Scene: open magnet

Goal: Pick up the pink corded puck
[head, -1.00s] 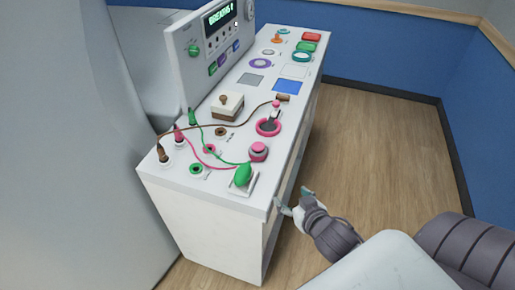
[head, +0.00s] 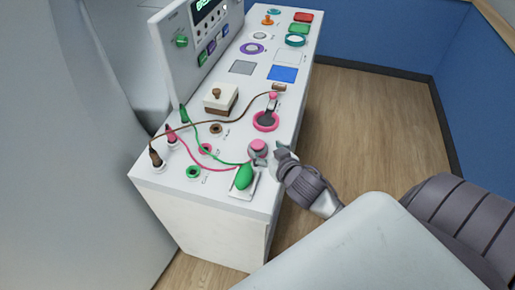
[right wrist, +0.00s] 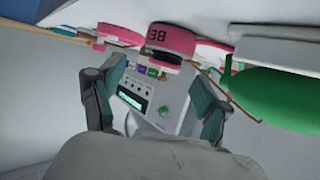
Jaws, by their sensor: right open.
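The pink puck (head: 258,146), a short cylinder with a pink top, sits upright on the near right part of the white console (head: 215,232). A thin pink cord (head: 205,158) runs from a pink plug (head: 171,134) toward it; the cord's end is hard to make out. My right gripper (head: 272,154) is open and empty, just right of the puck at the console edge. In the right wrist view the puck (right wrist: 172,41) shows dark letters and lies beyond and above the gap between the open fingers (right wrist: 155,100). My left gripper is not in view.
A green bulb-shaped object (head: 244,177) on a white plate stands close in front of the puck. A pink ring (head: 265,122) with a dark handle lies just behind it. Brown and green cords cross the console.

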